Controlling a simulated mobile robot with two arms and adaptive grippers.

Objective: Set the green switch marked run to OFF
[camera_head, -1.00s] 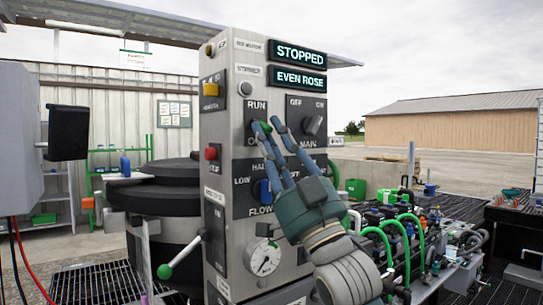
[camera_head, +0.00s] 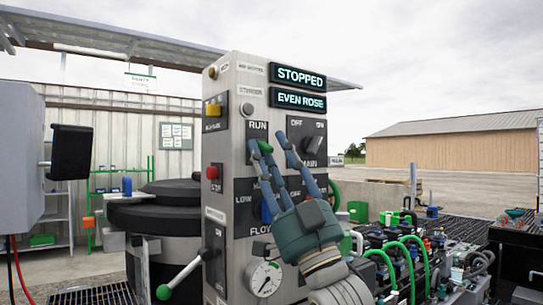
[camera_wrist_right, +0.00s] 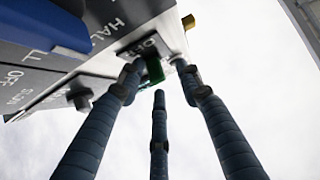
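The green switch (camera_head: 265,147) sits on a dark plate marked RUN on the grey control panel (camera_head: 240,120). It appears slanted, but its exact setting is hard to read because my fingers partly cover it. My right gripper (camera_head: 267,141) reaches up from the lower right with its blue fingers apart, one just left of the switch and one to its right. In the right wrist view the green switch (camera_wrist_right: 154,70) shows between the spread fingertips, below an OFF label. I cannot tell whether a finger touches it. My left gripper is out of view.
A black knob (camera_head: 312,145) is right of the switch, a blue FLOW knob (camera_head: 268,208) below, yellow (camera_head: 213,110) and red (camera_head: 212,172) buttons on the left face. Displays (camera_head: 298,77) read STOPPED and EVEN ROSE. A green-tipped lever (camera_head: 165,292) sticks out low left.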

